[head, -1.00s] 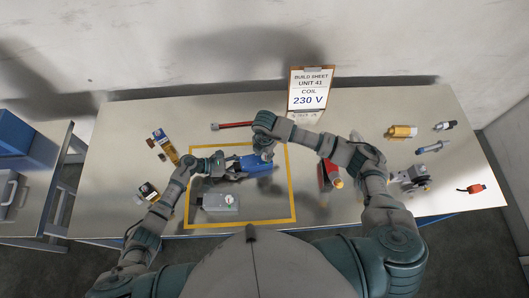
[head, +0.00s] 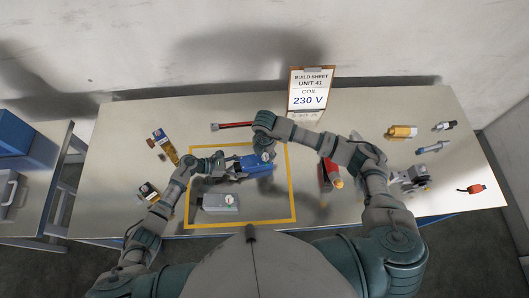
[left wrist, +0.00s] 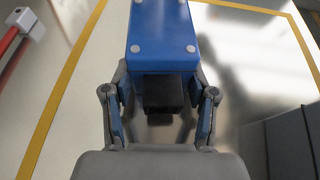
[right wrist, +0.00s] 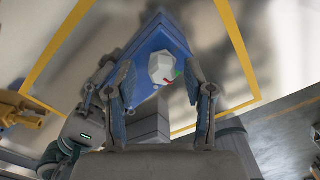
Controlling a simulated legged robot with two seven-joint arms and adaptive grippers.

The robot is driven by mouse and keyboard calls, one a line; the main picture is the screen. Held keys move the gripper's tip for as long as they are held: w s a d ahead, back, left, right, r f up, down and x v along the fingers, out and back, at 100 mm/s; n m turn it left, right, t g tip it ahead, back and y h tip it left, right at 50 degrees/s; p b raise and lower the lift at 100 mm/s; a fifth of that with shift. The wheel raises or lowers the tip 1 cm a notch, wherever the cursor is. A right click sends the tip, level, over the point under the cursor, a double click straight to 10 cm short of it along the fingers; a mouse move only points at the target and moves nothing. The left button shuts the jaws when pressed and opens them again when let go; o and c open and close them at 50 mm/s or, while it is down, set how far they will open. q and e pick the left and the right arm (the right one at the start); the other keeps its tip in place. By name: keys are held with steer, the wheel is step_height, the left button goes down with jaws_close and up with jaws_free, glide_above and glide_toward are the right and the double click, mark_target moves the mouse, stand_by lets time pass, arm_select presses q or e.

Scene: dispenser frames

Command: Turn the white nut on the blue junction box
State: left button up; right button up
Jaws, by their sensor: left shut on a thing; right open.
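The blue junction box (head: 257,164) lies inside the yellow taped outline on the table. The white nut (right wrist: 162,67) sits on its face in the right wrist view, with small green and red marks beside it. My left gripper (head: 222,166) is shut on the box's dark end, which shows between its fingers in the left wrist view (left wrist: 163,92). My right gripper (right wrist: 162,84) is open over the box. Its fingers stand on either side of the nut with visible gaps. In the head view the right hand (head: 265,150) partly covers the box.
A grey box with a dial (head: 219,203) lies in the outline's front left. A red-handled tool (head: 233,125) lies behind it. A red item (head: 328,174) stands right of the outline, below my right forearm. A build sheet (head: 309,91) reading 230 V stands at the back. Several parts lie far right.

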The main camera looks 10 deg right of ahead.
mark_target(265, 154)
step_height(265, 154, up, 12)
stand_by(0.5)
steer(key=shift+w, duration=0.1)
arm_select(q)
steer(key=o, duration=1.4)
steer(key=shift+a, duration=0.1)
arm_select(e)
steer(key=shift+f, duration=0.1)
